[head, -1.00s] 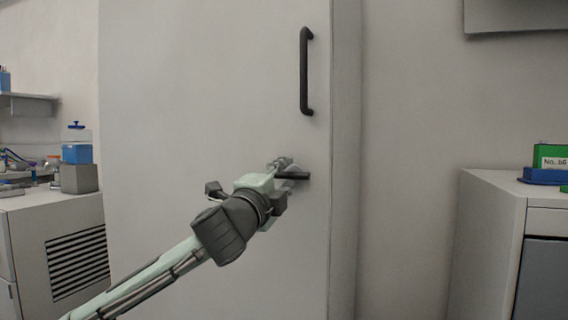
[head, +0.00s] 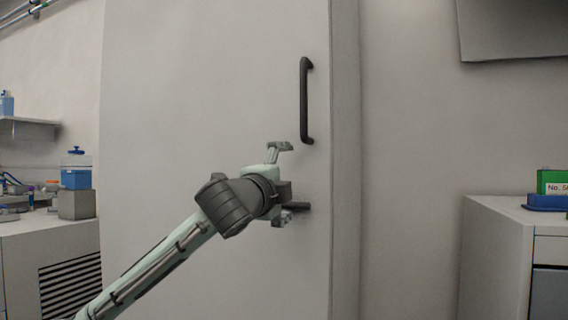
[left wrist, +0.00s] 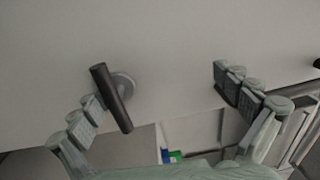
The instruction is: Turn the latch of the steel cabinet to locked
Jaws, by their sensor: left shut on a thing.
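The steel cabinet's pale door (head: 200,110) fills the middle of the head view. Its latch is a dark lever (head: 297,206), lying about level at the right edge of my left gripper (head: 281,181). In the left wrist view the lever (left wrist: 111,97) stands tilted on a round grey base (left wrist: 124,84). My left gripper (left wrist: 155,90) has its fingers wide apart. The lever is close against the inner side of one fingertip, and the other fingertip is well clear of it. Whether they touch is hard to tell. My right gripper is not in view.
A dark vertical pull handle (head: 305,100) is on the door above the latch. A counter (head: 50,240) with a blue-based jar (head: 76,170) stands left. A white cabinet (head: 493,245) with a green box (head: 553,182) stands right. Bare wall lies between.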

